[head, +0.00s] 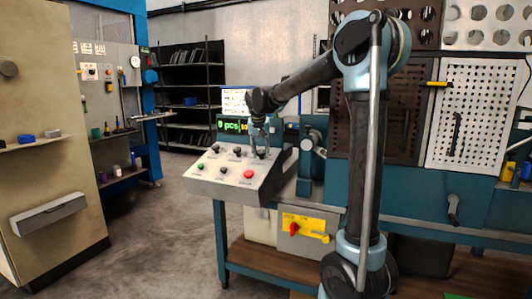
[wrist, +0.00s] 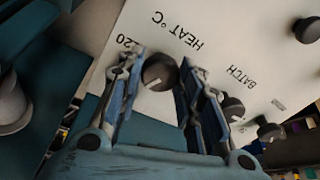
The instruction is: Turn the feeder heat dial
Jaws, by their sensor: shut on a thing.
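The feeder heat dial (wrist: 159,73) is a dark round knob on a white panel, beside the printed words "HEAT °C" in the wrist view. My gripper (wrist: 163,64) has one finger on each side of this dial and is shut on it. The number printed by the dial is partly covered by a finger; "20" shows. In the head view my gripper (head: 260,150) reaches down to the back right of the sloped control panel (head: 212,184), and the dial under it is largely hidden.
Other dark knobs sit on the panel, one near the word "BATCH" (wrist: 243,77). A green button (head: 200,167) and a red button (head: 249,173) are at its front. A green-lettered display (head: 229,126) stands behind. A red-handled switch (head: 294,229) is below.

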